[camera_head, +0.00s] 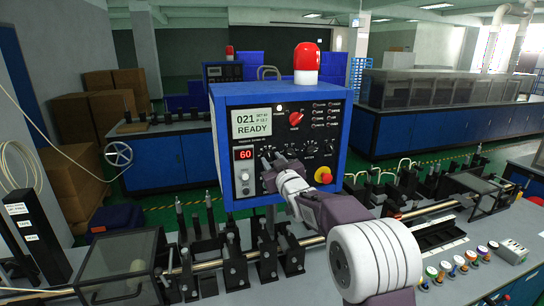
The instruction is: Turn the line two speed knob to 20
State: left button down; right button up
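The labels are too small to read, so I cannot tell which is line two speed. My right gripper (268,169) is at the panel's lower middle, its fingertips close to the face and covering part of it. Whether it holds a knob is hidden. My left gripper is not in view.
A red stop button (323,175) sits right of my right gripper, a pale round knob (245,177) left of it. A red selector (296,118) is above. A red beacon (306,58) tops the box. Black fixtures and a clear-sided box (118,262) crowd the bench below.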

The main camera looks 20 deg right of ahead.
jog(key=shift+w, duration=0.2)
jog(key=shift+s+a+r, duration=0.1)
jog(key=shift+s+a, duration=0.05)
jog(key=shift+a, duration=0.05)
grip_shut()
